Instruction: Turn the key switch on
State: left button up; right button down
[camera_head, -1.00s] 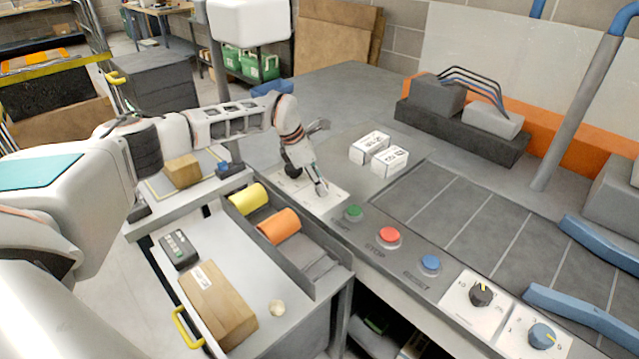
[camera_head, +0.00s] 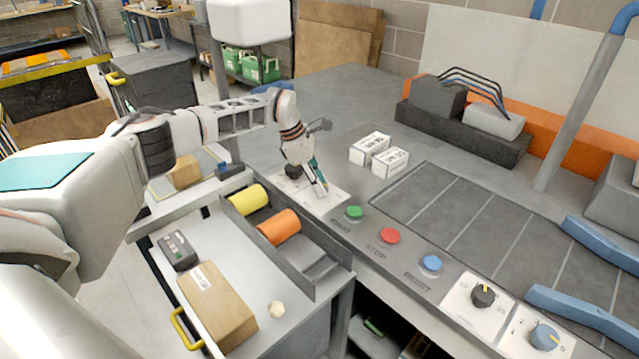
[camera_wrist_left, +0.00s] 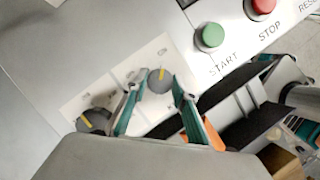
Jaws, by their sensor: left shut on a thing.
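A white switch plate (camera_head: 335,197) lies on the console's near edge, left of the green button; it also shows in the wrist view (camera_wrist_left: 135,75). In the wrist view, a grey key switch (camera_wrist_left: 158,80) with a yellow mark sits between the two teal fingers of my left gripper (camera_wrist_left: 155,98). My left gripper (camera_head: 321,187) reaches down onto the plate and is shut on this switch, which it mostly hides in the head view. A second dark knob (camera_wrist_left: 94,121) with a yellow mark stands beside it. My right gripper is not in view.
Green (camera_head: 354,213), red (camera_head: 389,236) and blue (camera_head: 431,263) buttons line the console, with two more rotary knobs (camera_head: 483,295) (camera_head: 543,336) beyond. Two white boxes (camera_head: 390,162) stand behind the plate. A grey bin (camera_head: 310,285) with yellow and orange rolls is nearer.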

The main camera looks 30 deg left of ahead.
pick_arm(q)
jog(key=o, duration=1.1)
jog(key=v, duration=1.2)
